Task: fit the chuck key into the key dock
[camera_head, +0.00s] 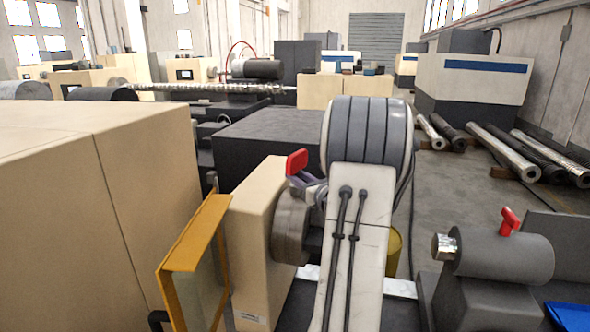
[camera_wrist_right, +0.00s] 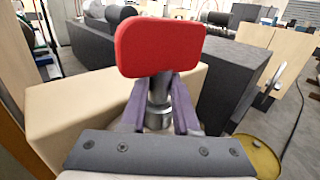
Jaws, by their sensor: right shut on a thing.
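The chuck key (camera_head: 297,161) has a red handle and shows just past the end of my right arm in the head view. In the right wrist view the chuck key (camera_wrist_right: 160,46) has its red handle towards the camera and its grey metal shaft between the purple fingers. My right gripper (camera_head: 308,187) is shut on it, above and beside the grey lathe chuck (camera_head: 290,228). The fingers (camera_wrist_right: 160,108) also show in the wrist view. The key's lower end is hidden. I cannot make out the key dock in either view. My left gripper is not in view.
The beige headstock (camera_head: 258,225) stands left of the chuck, with a yellow-framed guard (camera_head: 190,235) beside it. A tailstock (camera_head: 505,255) with a red lever (camera_head: 510,219) is at right. A yellow drum (camera_head: 394,250) stands behind my arm.

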